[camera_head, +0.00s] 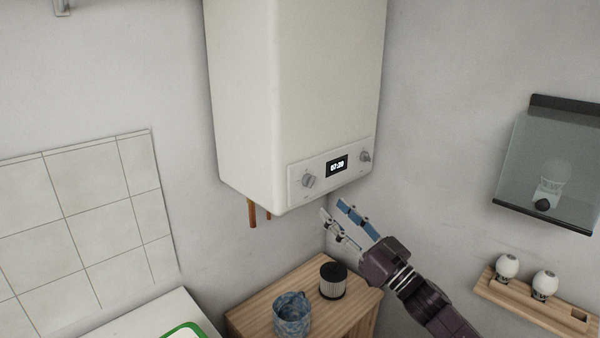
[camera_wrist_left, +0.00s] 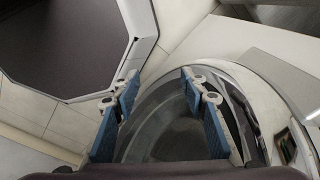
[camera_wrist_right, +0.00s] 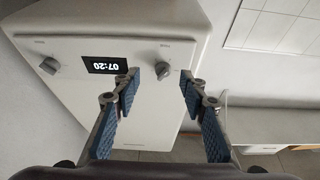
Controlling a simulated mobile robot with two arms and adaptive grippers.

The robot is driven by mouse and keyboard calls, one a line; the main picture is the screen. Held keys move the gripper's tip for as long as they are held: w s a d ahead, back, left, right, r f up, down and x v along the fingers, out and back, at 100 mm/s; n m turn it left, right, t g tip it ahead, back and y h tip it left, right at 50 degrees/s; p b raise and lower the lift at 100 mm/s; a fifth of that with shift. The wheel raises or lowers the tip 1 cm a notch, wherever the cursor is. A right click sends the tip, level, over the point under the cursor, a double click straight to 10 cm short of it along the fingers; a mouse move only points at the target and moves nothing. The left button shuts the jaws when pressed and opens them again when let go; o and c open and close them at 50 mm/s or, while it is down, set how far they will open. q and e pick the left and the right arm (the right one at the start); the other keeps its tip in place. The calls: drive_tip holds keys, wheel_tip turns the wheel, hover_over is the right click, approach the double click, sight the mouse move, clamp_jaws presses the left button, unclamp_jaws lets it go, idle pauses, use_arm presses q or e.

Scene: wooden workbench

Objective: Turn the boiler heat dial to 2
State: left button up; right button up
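The white boiler (camera_head: 245,90) hangs on the wall, with a control panel low on its front. The panel has a grey left dial (camera_head: 309,181), a display (camera_head: 337,166) reading 07:20 and a grey right dial (camera_head: 365,156). The dial labels are too small to read, so I cannot tell which is heat. My right gripper (camera_head: 332,209) is open and empty, below the panel. In the right wrist view, upside down, the left dial (camera_wrist_right: 164,71) shows beyond the gap between its fingers, not touched. My left gripper (camera_wrist_left: 159,80) is open and empty, away from the boiler.
Copper pipes (camera_head: 252,212) come out under the boiler. At right are a glass-fronted wall box (camera_head: 545,150) and a wooden shelf (camera_head: 520,304) with white bulbs.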

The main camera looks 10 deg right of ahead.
sight(313, 182)
drive_tip(key=shift+y, duration=0.3)
drive_tip(key=w+r, duration=0.1)
drive_tip(key=w+a+r+p, duration=0.1)
drive_tip(key=a+r+p, duration=0.1)
drive_tip(key=r, duration=0.1)
drive_tip(key=shift+w+a+r, duration=0.1)
drive_tip(key=shift+w+a, duration=0.15)
drive_tip(key=shift+w, duration=0.15)
drive_tip(key=shift+w+a+r+p, duration=0.1)
drive_tip(key=shift+w+a+p, duration=0.1)
drive_tip(key=shift+w+a, duration=0.35)
drive_tip(key=shift+w+a+p, duration=0.15)
drive_tip(key=shift+w+a, duration=0.1)
drive_tip(key=shift+w, duration=0.45)
drive_tip(key=shift+s, duration=0.1)
use_arm(q)
drive_tip(key=s+r, duration=0.1)
drive_tip(key=r, duration=0.1)
drive_tip(key=shift+s+r, duration=0.4)
use_arm(e)
clamp_jaws()
